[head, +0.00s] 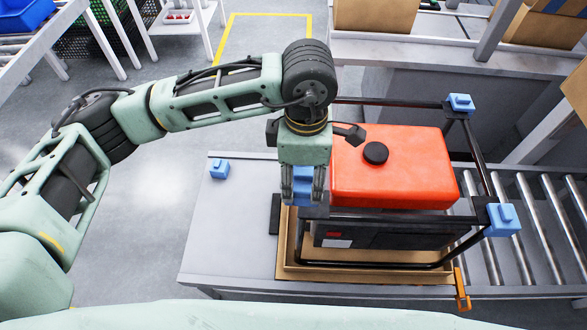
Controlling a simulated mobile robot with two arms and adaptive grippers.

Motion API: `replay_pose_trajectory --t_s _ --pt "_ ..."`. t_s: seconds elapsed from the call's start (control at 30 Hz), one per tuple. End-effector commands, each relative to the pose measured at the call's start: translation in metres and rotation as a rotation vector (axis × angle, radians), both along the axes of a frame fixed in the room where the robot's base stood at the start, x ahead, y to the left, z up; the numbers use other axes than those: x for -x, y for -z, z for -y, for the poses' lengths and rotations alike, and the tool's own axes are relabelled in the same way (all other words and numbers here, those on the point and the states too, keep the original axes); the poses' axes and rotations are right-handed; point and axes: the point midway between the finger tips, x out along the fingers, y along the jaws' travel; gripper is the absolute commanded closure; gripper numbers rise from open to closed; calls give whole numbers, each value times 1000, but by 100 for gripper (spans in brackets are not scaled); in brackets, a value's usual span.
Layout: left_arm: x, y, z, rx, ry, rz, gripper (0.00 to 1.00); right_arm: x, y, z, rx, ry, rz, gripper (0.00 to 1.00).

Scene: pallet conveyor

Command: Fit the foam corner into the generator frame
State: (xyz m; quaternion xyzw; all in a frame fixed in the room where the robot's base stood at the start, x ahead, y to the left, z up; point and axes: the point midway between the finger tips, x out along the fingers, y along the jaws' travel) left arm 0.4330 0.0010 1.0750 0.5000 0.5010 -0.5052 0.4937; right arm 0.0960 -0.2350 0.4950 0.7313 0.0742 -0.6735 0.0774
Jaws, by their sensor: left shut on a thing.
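The generator has a black tubular frame (390,222) around a red tank (395,168) with a black cap. It sits in a shallow cardboard tray (365,276). My left gripper (303,198) points down, shut on a blue foam corner (303,183), at the frame's near left top corner. I cannot tell whether this foam corner touches the frame. Blue foam corners sit on the far right (461,102) and near right (502,219) frame corners. Another loose foam corner (219,169) lies on the grey table to the left. The far left frame corner is hidden behind my left arm. My right gripper is out of view.
The grey table (225,235) is bare around the loose foam corner. A roller conveyor (540,235) runs along the right. An orange clip-like part (461,290) stands at the tray's near right corner. Cardboard boxes (375,17) stand at the back.

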Motion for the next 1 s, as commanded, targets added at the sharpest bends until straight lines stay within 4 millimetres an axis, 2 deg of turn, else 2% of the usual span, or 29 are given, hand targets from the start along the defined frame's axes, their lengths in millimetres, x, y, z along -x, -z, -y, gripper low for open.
replay_pose_trajectory --t_s 0.27,1.0 --pt "2 8 2 2 -13 -2 68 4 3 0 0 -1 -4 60" --pt "2 67 2 2 -12 -3 68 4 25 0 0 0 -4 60"
